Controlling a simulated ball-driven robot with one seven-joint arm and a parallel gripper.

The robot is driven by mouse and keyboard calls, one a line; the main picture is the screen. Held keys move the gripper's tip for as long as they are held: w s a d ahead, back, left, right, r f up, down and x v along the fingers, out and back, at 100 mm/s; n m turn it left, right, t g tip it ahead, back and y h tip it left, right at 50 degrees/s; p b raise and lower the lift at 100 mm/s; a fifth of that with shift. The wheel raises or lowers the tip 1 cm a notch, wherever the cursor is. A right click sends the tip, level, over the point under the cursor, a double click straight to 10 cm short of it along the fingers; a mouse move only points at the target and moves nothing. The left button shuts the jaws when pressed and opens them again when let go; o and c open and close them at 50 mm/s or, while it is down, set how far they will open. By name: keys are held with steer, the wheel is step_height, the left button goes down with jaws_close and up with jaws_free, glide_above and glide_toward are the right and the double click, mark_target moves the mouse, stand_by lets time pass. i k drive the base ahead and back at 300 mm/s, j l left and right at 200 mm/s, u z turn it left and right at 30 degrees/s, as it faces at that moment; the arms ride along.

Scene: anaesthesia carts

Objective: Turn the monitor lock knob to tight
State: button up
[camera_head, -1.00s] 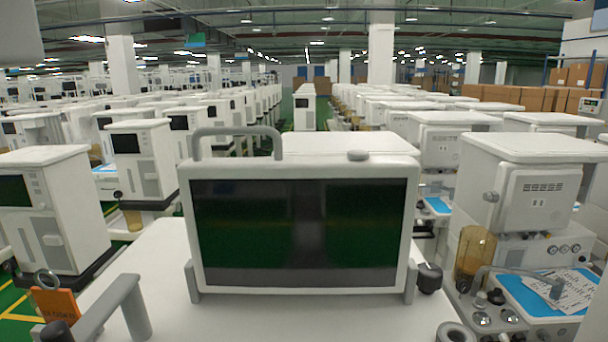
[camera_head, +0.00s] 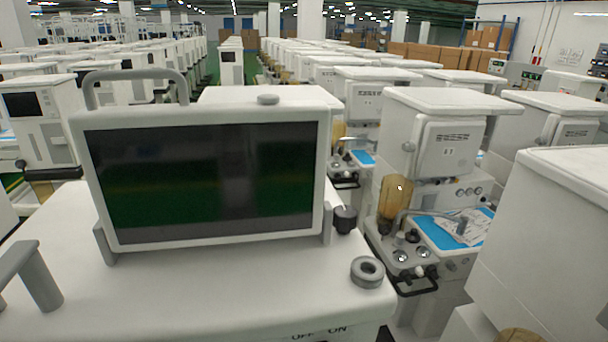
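The monitor (camera_head: 205,180) stands on the white cart top in the left half of the view. It has a dark screen, a white frame and a grey carrying handle. A dark round knob (camera_head: 345,219), which looks like the monitor lock knob, sits at the lower right corner of the monitor, by its grey bracket. Any mark on the knob is too small to read. My gripper does not show, so nothing of mine is seen touching the knob.
The white cart top (camera_head: 200,295) carries a grey ring (camera_head: 367,272) at its right corner and a grey handle (camera_head: 28,275) at its left edge. "OFF" and "ON" are printed on its front. Another cart (camera_head: 450,150) stands to the right, with a white cabinet (camera_head: 560,240) nearer.

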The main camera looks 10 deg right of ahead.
mark_target(345, 218)
steer(key=k+l, duration=0.7)
steer(key=i+l, duration=0.1)
steer(key=l, duration=0.25)
steer(key=i+l, duration=0.1)
steer(key=l, duration=0.25)
steer(key=i+l, duration=0.15)
steer(key=l, duration=0.2)
steer(key=i+l, duration=0.1)
steer(key=l, duration=0.25)
steer(key=i+l, duration=0.3)
steer(key=i, duration=0.2)
